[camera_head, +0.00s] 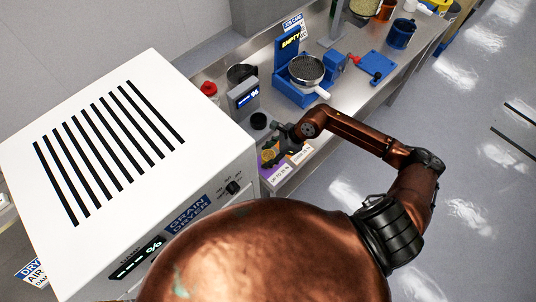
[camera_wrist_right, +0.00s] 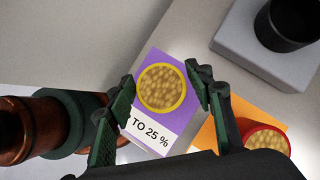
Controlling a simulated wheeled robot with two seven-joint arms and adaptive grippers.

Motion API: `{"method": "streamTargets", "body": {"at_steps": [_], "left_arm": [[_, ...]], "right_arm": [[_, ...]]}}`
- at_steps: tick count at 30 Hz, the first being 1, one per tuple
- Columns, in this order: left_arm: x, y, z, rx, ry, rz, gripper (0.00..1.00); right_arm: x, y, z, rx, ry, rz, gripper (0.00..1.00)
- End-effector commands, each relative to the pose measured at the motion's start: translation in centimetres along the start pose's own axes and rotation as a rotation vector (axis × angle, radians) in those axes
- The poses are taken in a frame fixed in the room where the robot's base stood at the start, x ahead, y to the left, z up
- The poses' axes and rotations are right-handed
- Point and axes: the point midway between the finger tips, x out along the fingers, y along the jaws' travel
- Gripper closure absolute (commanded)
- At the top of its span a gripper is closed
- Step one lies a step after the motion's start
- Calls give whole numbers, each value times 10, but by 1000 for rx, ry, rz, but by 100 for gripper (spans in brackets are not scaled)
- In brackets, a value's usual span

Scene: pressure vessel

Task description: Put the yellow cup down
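The yellow cup (camera_wrist_right: 162,88), full of pale round grains, is upright over the purple card (camera_wrist_right: 170,55) marked "TO 25 %" in the right wrist view. It appears to rest on the card. My right gripper (camera_wrist_right: 161,76) has one finger on each side of it. The fingers stand apart, with a narrow gap visible at the right side of the cup. In the head view my right gripper (camera_head: 270,151) is low over the cards beside the grain dryer, and it largely hides the cup. My left gripper is in neither view.
A red cup (camera_wrist_right: 266,141) of grains stands close by on an orange card (camera_wrist_right: 207,137). A black cup (camera_wrist_right: 290,22) stands on a grey block. The white grain dryer (camera_head: 205,150) is left of the gripper. A blue machine (camera_head: 288,88) stands farther along the bench.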

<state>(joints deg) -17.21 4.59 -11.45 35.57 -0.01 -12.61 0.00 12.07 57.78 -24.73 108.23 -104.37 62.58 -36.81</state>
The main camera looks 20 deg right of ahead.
Motion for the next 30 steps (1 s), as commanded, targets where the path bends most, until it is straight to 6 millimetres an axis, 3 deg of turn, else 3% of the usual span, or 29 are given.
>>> {"method": "streamTargets", "body": {"at_steps": [14, 30], "left_arm": [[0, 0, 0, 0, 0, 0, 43], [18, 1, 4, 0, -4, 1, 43]], "right_arm": [[-6, -1, 0, -1, 0, -1, 44], [-104, 0, -1, 0, 3, -2, 44]]}}
